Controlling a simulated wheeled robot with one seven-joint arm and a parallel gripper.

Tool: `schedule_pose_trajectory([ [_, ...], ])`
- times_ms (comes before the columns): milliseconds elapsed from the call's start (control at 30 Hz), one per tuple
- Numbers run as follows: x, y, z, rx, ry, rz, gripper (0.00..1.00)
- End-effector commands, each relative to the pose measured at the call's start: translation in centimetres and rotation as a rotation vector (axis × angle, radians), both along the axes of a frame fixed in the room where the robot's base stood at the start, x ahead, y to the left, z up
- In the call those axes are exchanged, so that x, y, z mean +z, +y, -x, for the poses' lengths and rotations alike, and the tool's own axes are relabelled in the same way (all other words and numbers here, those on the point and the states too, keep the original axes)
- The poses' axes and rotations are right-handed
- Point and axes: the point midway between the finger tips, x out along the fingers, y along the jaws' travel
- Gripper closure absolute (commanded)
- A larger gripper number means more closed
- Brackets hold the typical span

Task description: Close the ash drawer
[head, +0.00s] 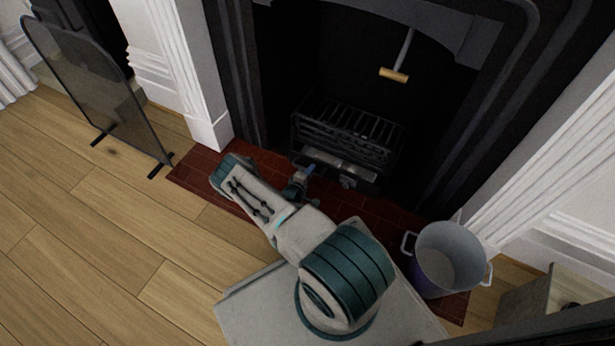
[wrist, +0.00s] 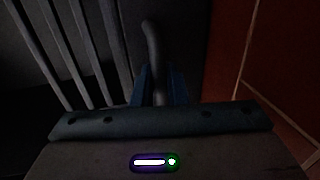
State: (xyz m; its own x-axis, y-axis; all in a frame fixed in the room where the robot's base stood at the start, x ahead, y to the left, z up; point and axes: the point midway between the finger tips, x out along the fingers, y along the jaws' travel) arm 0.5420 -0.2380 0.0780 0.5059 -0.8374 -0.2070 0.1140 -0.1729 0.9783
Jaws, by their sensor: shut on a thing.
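The ash drawer (head: 340,164) is a grey, tray-like shape low under the black fire grate, and it appears to stick out a little at the front. My gripper (head: 309,170) is low in front of the grate, at the drawer's left side. In the wrist view my blue fingers (wrist: 159,88) are shut on a dark curved handle (wrist: 152,38), which runs up and away between them. How far the drawer stands out is hard to tell in the shadow.
The grate (head: 348,130) stands in the dark fireplace above a red tiled hearth (head: 205,165). A wooden-handled tool (head: 395,75) hangs above it. A metal bucket (head: 447,258) stands at the right. A mesh screen (head: 95,85) stands at the left; wooden floor there is clear.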

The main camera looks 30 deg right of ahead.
Motion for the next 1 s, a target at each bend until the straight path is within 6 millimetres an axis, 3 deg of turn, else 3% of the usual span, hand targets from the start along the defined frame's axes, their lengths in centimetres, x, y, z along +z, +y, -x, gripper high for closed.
schedule_pose_trajectory([
  [33, 0.7, -0.8, -0.3, 0.000, -0.009, 0.013, 1.00],
  [200, 0.6, -1.4, -0.5, 0.003, -0.010, 0.008, 1.00],
  [600, 0.5, -2.0, -0.5, -0.001, -0.013, 0.005, 1.00],
  [633, 0.5, -2.0, -0.5, -0.001, -0.013, 0.005, 0.85],
  [700, 0.4, -2.0, -0.5, -0.001, -0.012, 0.004, 0.71],
  [1000, 0.2, -1.5, -0.4, 0.004, -0.007, -0.001, 0.71],
])
